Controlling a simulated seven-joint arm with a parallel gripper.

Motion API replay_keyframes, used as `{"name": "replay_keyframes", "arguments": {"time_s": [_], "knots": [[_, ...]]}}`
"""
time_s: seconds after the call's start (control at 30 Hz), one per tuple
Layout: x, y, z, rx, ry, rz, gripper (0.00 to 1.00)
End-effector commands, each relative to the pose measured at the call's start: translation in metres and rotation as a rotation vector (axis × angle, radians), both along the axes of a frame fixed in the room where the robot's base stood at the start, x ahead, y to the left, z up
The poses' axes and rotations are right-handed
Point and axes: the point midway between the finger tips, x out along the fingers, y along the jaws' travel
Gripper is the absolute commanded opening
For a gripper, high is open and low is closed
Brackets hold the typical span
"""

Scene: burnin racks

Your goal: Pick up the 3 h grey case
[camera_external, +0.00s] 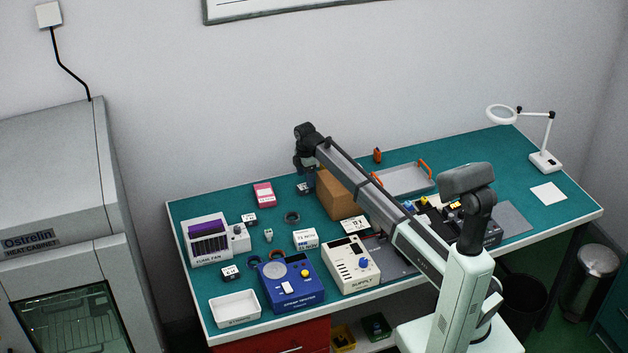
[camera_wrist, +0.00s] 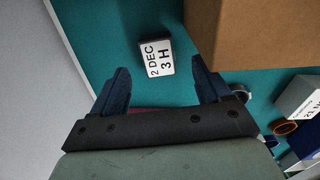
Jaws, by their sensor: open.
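The 3 h grey case (camera_wrist: 155,57) shows in the wrist view as a small dark block with a white label reading "2 DEC 3 H". It lies on the green bench top beside a brown cardboard box. My gripper (camera_wrist: 161,82) is open, and its two blue fingers point toward the case, which appears just past and between the fingertips. Nothing is between the fingers. In the external view my gripper (camera_external: 307,173) is low over the back of the bench, and the case (camera_external: 303,189) shows small below it, left of the box.
The cardboard box (camera_external: 336,196) stands close to the right of my gripper. A pink-red box (camera_external: 264,194) lies to the left. Other small labelled cases (camera_external: 231,273), a blue tester (camera_external: 291,284) and a white supply unit (camera_external: 352,267) stand nearer the front.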

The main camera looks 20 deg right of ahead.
Motion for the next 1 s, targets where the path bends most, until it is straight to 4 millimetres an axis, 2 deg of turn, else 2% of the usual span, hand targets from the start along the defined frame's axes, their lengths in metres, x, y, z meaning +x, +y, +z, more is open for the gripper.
{"name": "replay_keyframes", "arguments": {"time_s": [0.17, 0.5, 0.77, 1.0], "knots": [[0.001, 0.001, -0.009, 0.0, 0.0, 0.0, 0.77], [0.002, 0.003, -0.05, 0.0, 0.0, 0.0, 0.77], [0.002, 0.003, -0.052, 0.0, -0.001, 0.0, 0.77], [0.002, 0.003, -0.052, 0.0, -0.001, 0.0, 0.54]]}}
